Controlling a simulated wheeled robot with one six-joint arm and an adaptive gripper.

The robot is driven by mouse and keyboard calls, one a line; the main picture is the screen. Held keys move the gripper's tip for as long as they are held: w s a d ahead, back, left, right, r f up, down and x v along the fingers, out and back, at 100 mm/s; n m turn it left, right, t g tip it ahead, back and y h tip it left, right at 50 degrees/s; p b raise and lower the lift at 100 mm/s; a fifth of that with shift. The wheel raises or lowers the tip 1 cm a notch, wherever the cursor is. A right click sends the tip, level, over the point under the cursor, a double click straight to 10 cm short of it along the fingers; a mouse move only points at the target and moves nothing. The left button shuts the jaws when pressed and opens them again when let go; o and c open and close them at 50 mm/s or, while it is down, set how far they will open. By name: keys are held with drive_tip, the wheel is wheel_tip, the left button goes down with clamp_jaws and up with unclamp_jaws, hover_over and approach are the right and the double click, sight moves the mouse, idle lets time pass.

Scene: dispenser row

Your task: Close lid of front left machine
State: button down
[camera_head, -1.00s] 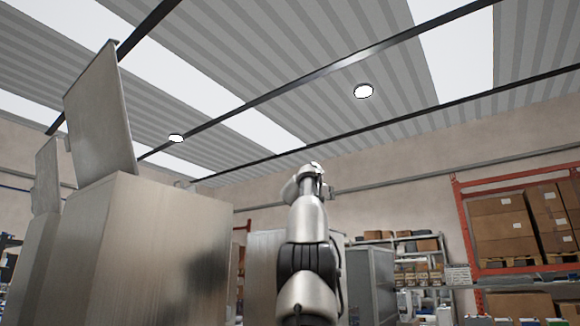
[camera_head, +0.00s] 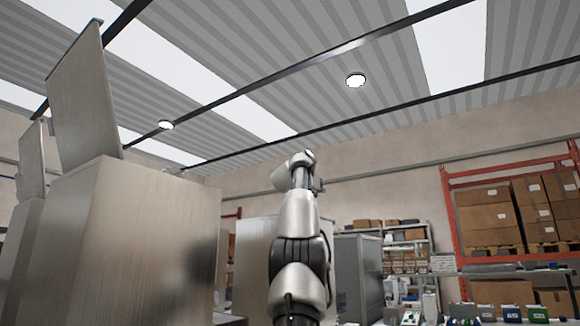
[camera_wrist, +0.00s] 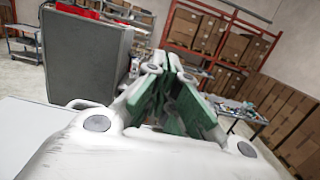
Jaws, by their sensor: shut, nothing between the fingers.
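A metal dispenser machine (camera_head: 150,245) stands large at the left in the head view, with its flat lid (camera_head: 82,100) raised upright and tilted slightly back. Another machine's raised lid (camera_head: 32,160) shows behind it at the far left. I cannot tell for certain which is the front left machine. My arm rises in the middle of the head view, right of the near machine and apart from its lid; the fingers cannot be made out there. In the wrist view, my gripper (camera_wrist: 168,62) is shut and empty, its green-padded fingers together. No raised lid shows in the wrist view.
A grey cabinet-like machine (camera_head: 360,275) stands right of my arm; a grey box-like unit (camera_wrist: 85,55) is at the left in the wrist view. Shelves (camera_head: 405,260) and an orange rack (camera_head: 447,220) with cartons stand at the back right. A table (camera_wrist: 245,115) is beyond the gripper.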

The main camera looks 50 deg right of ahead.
drive_tip(key=s+a+f, duration=0.1)
drive_tip(key=a, duration=1)
drive_tip(key=shift+a+f, duration=0.2)
drive_tip(key=shift+a, duration=0.1)
drive_tip(key=shift+s, duration=0.1)
